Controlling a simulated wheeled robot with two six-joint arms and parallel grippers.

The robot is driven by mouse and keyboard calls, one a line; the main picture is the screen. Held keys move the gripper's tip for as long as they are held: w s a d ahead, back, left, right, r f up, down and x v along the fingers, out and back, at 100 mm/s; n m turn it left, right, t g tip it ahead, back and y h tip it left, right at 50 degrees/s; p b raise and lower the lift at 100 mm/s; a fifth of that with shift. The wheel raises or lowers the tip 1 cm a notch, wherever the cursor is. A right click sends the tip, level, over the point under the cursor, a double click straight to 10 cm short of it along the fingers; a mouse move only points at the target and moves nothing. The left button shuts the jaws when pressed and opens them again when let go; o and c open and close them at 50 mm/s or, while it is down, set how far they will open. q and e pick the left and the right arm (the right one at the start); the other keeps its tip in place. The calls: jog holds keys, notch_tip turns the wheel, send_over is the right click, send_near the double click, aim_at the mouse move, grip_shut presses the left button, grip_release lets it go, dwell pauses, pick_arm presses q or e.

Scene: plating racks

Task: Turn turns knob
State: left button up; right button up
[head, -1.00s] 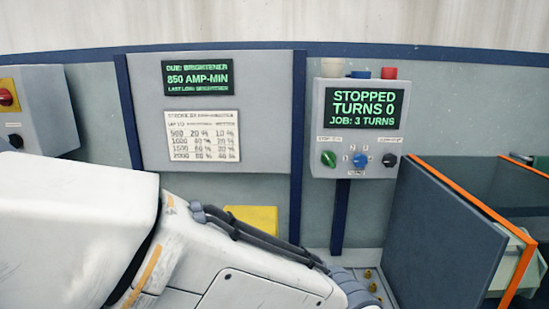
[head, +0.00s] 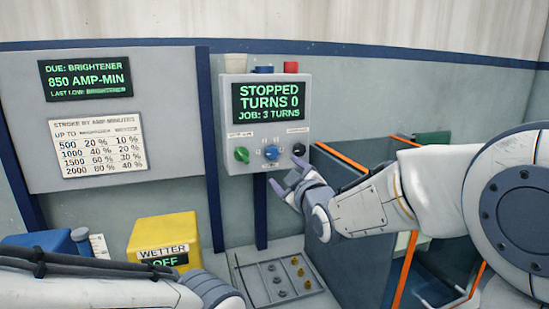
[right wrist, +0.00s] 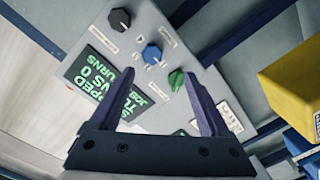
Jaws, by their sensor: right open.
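The blue knob (head: 271,153), ringed by small numerals, is the middle of three on a grey control box (head: 226,120). Its screen (head: 268,102) reads "STOPPED, TURNS 0, JOB: 3 TURNS". My right gripper (head: 288,184) is open and empty, below and in front of the knobs, touching none. In the right wrist view, the blue knob (right wrist: 151,54) lies ahead, beyond the open fingers (right wrist: 147,84). The green knob (right wrist: 176,79) is near the right finger in that picture. My left arm crosses the bottom left; its gripper is out of view.
A black knob (head: 298,149) sits right of the blue one. A yellow box (head: 163,232) marked "WETTER OFF" and a tray (head: 246,289) of small parts lie below. An orange-edged dark tank (head: 345,215) stands at right.

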aim_at(273, 153)
jog(key=shift+t, duration=0.3)
jog(key=p+x, duration=0.1)
jog(key=x, duration=0.2)
jog(key=p+x, duration=0.1)
jog(key=x, duration=0.2)
jog(key=r+p+x, duration=0.1)
jog(key=x, duration=0.2)
jog(key=shift+w+d+r, duration=0.1)
jog(key=shift+w, duration=0.35)
jog(key=shift+w+a+p, duration=0.2)
jog(key=shift+w+p, duration=0.1)
jog(key=shift+w, duration=0.25)
grip_shut()
